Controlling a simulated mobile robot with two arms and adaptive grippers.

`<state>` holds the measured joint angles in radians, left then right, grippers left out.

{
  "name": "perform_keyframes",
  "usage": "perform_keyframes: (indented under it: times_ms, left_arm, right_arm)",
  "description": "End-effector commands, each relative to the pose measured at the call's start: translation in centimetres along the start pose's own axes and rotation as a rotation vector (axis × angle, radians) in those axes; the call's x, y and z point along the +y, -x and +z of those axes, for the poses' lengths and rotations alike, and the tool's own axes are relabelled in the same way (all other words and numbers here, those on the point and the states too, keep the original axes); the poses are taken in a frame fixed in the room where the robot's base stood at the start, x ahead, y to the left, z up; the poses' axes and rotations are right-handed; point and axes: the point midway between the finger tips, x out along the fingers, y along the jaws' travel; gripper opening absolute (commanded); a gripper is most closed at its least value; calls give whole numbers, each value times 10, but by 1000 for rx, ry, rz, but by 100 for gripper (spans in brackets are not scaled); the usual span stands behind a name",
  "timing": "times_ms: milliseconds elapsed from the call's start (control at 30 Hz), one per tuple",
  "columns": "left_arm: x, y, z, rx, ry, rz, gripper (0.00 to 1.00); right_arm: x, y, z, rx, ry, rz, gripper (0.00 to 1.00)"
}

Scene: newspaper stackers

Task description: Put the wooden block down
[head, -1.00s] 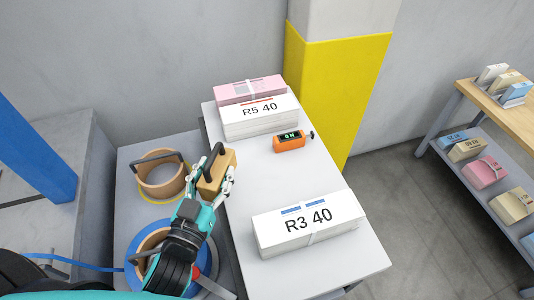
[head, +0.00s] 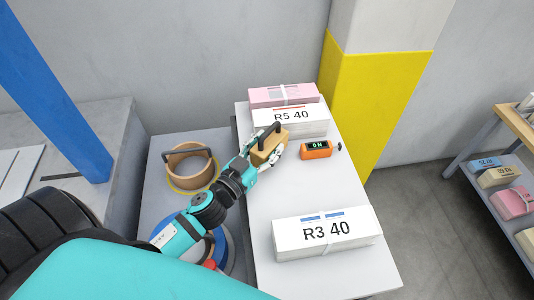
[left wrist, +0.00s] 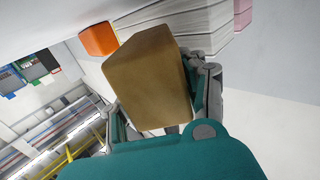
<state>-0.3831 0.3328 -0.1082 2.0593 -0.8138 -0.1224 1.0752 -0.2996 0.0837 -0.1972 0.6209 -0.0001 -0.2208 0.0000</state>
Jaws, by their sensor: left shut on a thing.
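The wooden block (head: 268,151) is tan with a dark handle on top. My left gripper (head: 266,157) is shut on it, over the white table (head: 262,205) and just in front of the R5 40 stack. In the left wrist view the wooden block (left wrist: 150,78) fills the middle, between the fingers of the left gripper (left wrist: 165,105). I cannot tell whether the block touches the table. My right gripper is not in view.
The R5 40 stack (head: 291,121) and a pink bundle (head: 284,95) stand behind the block. An orange device (head: 317,150) reading ON is to its right. The R3 40 stack (head: 325,238) is nearer. The table's middle is free.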

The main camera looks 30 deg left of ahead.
Motion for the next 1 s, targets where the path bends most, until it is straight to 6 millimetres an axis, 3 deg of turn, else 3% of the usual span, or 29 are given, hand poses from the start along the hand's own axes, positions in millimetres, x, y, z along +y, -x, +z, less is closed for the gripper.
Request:
perform_keyframes:
  times_ms: [33,133,533,567,600,733,1000]
  left_arm:
    - [-1,0,12,0,3,-3,0]
    - [0,0,22,1,2,-2,0]
    - [0,0,26,2,0,0,0]
    - [0,0,27,0,1,0,44]
    - [0,0,26,0,0,0,49]
    - [0,0,26,0,0,0,66]
    - [0,0,24,0,-1,0,66]
  right_arm:
    - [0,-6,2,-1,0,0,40]
    - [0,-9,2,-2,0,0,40]
    - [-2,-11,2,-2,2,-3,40]
    - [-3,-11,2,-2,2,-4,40]
    - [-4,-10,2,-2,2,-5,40]
    - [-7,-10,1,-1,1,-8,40]
    - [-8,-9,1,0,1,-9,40]
